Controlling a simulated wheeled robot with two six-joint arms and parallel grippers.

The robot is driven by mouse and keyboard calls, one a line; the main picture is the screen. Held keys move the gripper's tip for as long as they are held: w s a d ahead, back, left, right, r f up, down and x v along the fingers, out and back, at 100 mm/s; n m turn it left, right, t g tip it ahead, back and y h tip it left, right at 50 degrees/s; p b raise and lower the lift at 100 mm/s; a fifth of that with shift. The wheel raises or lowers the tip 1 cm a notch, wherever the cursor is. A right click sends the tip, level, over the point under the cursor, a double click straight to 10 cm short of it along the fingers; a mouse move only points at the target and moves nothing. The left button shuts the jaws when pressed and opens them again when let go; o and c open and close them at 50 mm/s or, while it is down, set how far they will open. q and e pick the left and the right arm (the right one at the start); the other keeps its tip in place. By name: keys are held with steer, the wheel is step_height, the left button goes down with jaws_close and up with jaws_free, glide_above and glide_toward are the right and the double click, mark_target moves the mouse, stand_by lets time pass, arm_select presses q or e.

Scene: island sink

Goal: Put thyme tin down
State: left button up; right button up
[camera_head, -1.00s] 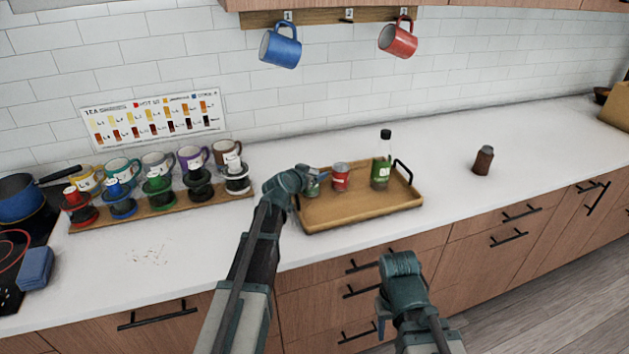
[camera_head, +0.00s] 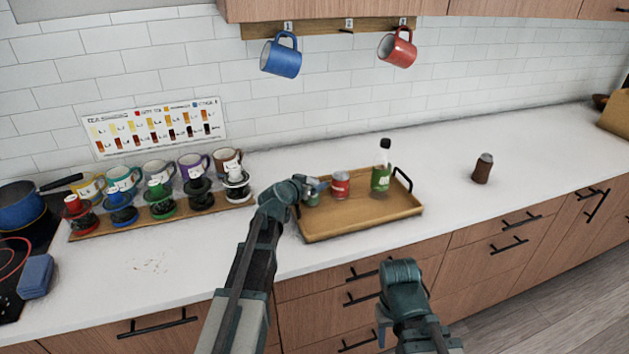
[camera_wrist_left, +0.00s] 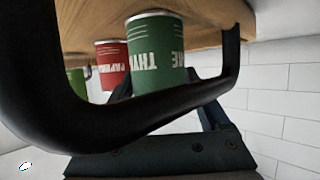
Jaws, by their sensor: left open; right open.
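The green thyme tin (camera_head: 312,198) stands at the left end of the wooden tray (camera_head: 350,222), partly hidden by my left gripper (camera_head: 306,190). In the left wrist view, which is turned over, the thyme tin (camera_wrist_left: 156,62) shows its label and sits against the tray (camera_wrist_left: 205,22). My left gripper is open at the tin; its fingertips are largely hidden. The tray's black handle (camera_wrist_left: 130,130) arches across the wrist view. My right gripper (camera_head: 383,325) is open and empty in front of the drawers, low and away from the tin.
Mugs and drippers (camera_head: 160,190) line a board to the left. A brown shaker (camera_head: 483,168) stands on the counter at right, with clear counter around it.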

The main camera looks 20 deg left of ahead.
arm_select(q)
steer(key=p+v, duration=0.3)
steer(key=v, duration=0.7)
arm_select(e)
step_height(320, 180, up, 4)
steer(key=shift+f, duration=0.1)
